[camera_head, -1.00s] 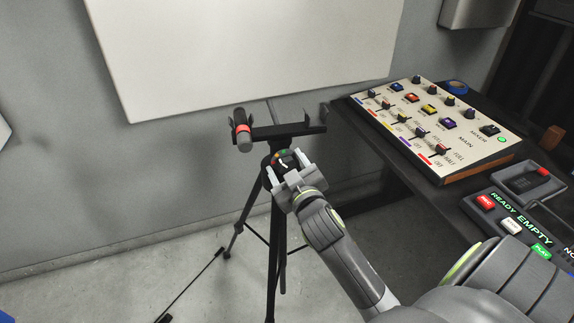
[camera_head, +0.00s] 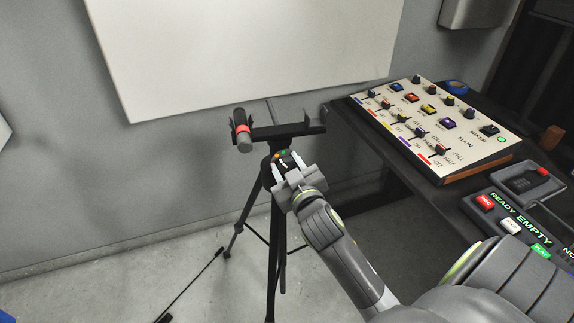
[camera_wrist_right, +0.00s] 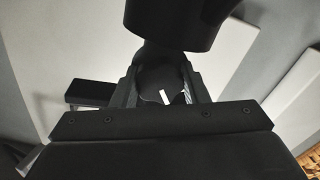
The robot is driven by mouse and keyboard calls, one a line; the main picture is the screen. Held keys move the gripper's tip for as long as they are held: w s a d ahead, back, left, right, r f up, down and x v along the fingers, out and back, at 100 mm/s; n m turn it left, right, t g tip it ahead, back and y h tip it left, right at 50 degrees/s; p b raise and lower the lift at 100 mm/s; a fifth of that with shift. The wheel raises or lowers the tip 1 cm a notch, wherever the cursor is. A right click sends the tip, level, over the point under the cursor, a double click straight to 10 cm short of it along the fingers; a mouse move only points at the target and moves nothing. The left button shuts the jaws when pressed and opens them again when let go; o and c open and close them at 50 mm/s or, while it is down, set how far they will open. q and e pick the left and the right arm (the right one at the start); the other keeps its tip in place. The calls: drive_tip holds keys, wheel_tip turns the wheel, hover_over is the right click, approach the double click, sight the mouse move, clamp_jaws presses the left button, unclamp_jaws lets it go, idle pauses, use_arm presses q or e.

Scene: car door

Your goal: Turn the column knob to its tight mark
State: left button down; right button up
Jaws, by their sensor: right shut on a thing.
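The column knob (camera_wrist_right: 160,82) is a dark round knob with a white pointer line. It sits on the neck of a black tripod (camera_head: 278,215), below the tripod's head bar. My right gripper (camera_head: 286,171) is shut on the knob, with one finger on each side of it. In the right wrist view the fingers (camera_wrist_right: 160,90) flank the knob and its pointer leans a little left of upright. In the head view, coloured marks including green and orange show above the knob; which one the pointer meets is too small to tell. My left gripper is not in view.
A black cylinder with a red band (camera_head: 243,129) is on the left end of the tripod's head. A mixer panel (camera_head: 430,125) and a small console (camera_head: 515,215) stand on the dark table at right. A white board (camera_head: 250,50) hangs behind. Floor at left is mostly open.

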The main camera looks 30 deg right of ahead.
drive_tip(key=shift+m, duration=3.1)
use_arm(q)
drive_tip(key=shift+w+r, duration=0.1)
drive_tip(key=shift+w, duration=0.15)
use_arm(e)
drive_tip(key=shift+m, duration=0.4)
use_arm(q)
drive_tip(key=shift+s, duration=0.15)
